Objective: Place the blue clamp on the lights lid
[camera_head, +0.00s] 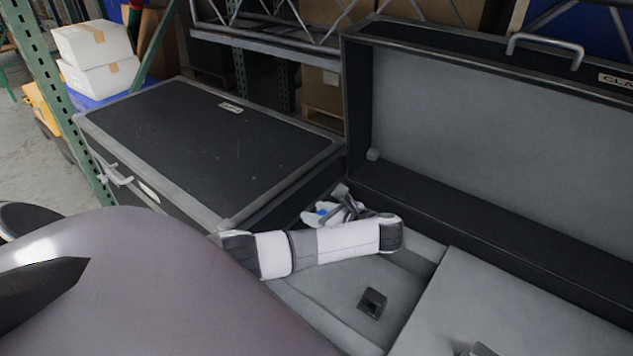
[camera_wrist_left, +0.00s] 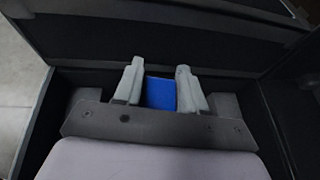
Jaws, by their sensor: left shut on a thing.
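The blue clamp (camera_head: 322,211) shows as a small blue patch at my left gripper (camera_head: 340,207) in the head view. In the left wrist view, my left gripper (camera_wrist_left: 160,92) is shut on the blue clamp (camera_wrist_left: 160,94), which shows between its two grey fingers. It is at the left end of the open case, near the closed case's right side; its height is hard to tell. The closed black lid (camera_head: 215,140) with grey edges lies flat to the left. Its small label is too small to read; nothing rests on it. My right gripper is not in view.
The open case's raised lid (camera_head: 480,130) stands upright at the right, its label partly reading "CLA". A small dark object (camera_head: 372,301) lies on the grey lining inside. White boxes (camera_head: 95,55) and racking stand behind. The closed lid's top is clear.

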